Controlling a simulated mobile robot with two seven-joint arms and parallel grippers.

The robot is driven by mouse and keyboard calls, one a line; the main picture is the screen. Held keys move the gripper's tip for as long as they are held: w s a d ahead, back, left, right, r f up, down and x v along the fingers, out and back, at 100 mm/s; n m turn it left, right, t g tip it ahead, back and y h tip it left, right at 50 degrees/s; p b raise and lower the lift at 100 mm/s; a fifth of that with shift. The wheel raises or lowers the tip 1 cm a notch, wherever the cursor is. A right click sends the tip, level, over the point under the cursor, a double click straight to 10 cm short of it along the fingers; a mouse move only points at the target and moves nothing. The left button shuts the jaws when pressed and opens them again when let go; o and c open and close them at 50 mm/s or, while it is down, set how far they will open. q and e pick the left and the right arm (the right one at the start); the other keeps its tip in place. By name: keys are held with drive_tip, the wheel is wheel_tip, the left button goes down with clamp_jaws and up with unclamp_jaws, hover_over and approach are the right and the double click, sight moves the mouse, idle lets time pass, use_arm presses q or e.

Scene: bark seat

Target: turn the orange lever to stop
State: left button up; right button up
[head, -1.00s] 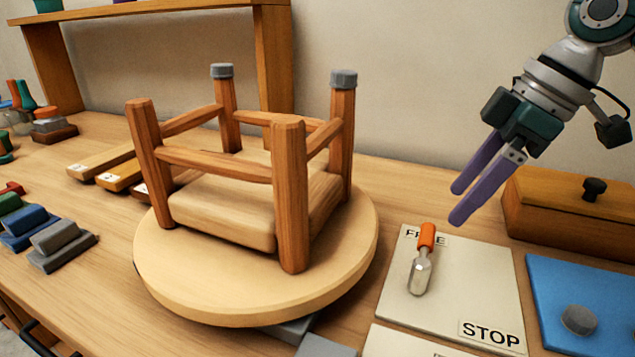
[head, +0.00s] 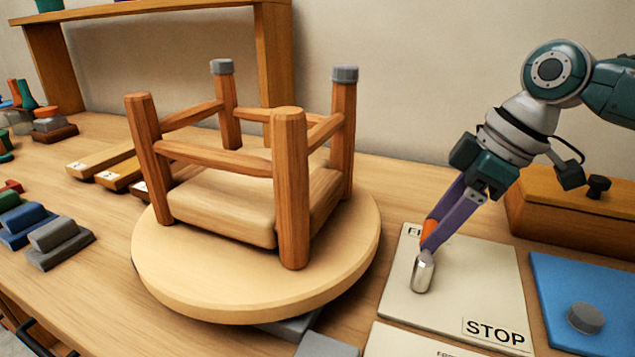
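The lever's orange grip (head: 428,231) shows between the purple fingers of my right gripper (head: 428,240). The lever's metal base (head: 422,272) stands on a cream plate (head: 455,290). The lever points toward the plate's far left corner, where a partly covered label begins with F. The word STOP (head: 495,332) is printed at the plate's near right corner. The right fingers are around the grip, one on each side; whether they press on it is hard to tell. My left gripper is not in view.
An upturned wooden stool (head: 225,200) with two grey-capped legs rests on a round turntable (head: 255,300) left of the plate. A wooden box (head: 570,222) with a black knob stands behind right. A blue mat (head: 580,280) with a grey knob lies right of the plate.

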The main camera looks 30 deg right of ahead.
clamp_jaws()
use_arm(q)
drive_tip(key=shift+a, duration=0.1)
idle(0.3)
